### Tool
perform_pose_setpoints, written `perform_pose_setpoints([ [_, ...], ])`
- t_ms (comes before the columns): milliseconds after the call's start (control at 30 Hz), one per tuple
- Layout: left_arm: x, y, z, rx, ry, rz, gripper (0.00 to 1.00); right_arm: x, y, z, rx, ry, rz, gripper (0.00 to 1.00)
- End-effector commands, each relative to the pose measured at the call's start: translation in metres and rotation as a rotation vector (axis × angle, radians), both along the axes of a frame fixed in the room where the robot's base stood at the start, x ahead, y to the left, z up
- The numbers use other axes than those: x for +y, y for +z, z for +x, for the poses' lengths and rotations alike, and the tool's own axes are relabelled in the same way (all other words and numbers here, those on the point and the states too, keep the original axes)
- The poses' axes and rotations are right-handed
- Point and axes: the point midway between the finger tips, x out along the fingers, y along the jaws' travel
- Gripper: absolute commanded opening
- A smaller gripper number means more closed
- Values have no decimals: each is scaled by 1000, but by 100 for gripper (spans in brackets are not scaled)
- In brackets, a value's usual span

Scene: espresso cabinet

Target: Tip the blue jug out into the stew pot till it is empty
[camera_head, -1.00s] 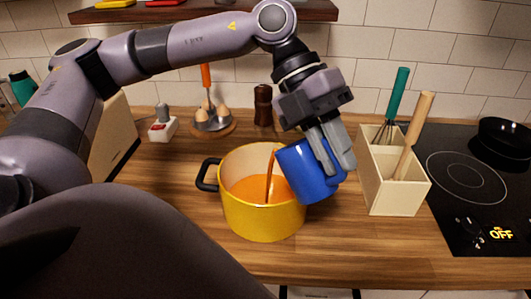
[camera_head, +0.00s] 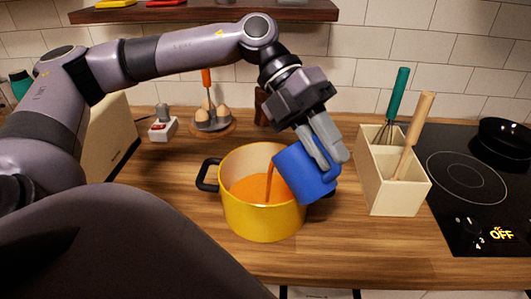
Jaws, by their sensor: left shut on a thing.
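The blue jug (camera_head: 304,177) is tilted over the right side of the yellow stew pot (camera_head: 262,222), its mouth facing down and to the left. A stream of orange-brown liquid (camera_head: 269,178) runs from it into the pot, where orange liquid (camera_head: 252,189) shows inside. My left gripper (camera_head: 327,150) is shut on the jug at its right side and holds it above the counter. The inside of the jug is hidden. My right gripper is not in view.
A cream utensil holder (camera_head: 393,190) with a whisk and a wooden-handled tool stands right of the jug. Beyond it is a black hob (camera_head: 470,195) with a pan (camera_head: 508,135). An egg stand (camera_head: 212,121) is behind the pot. The counter in front is clear.

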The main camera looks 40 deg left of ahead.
Motion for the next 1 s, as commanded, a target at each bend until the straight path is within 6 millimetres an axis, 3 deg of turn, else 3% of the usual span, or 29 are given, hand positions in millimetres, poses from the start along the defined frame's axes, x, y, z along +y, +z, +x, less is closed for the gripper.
perform_pose_setpoints([
  [1000, 20, 2, 2, 17, 4, -217, 0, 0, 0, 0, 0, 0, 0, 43],
])
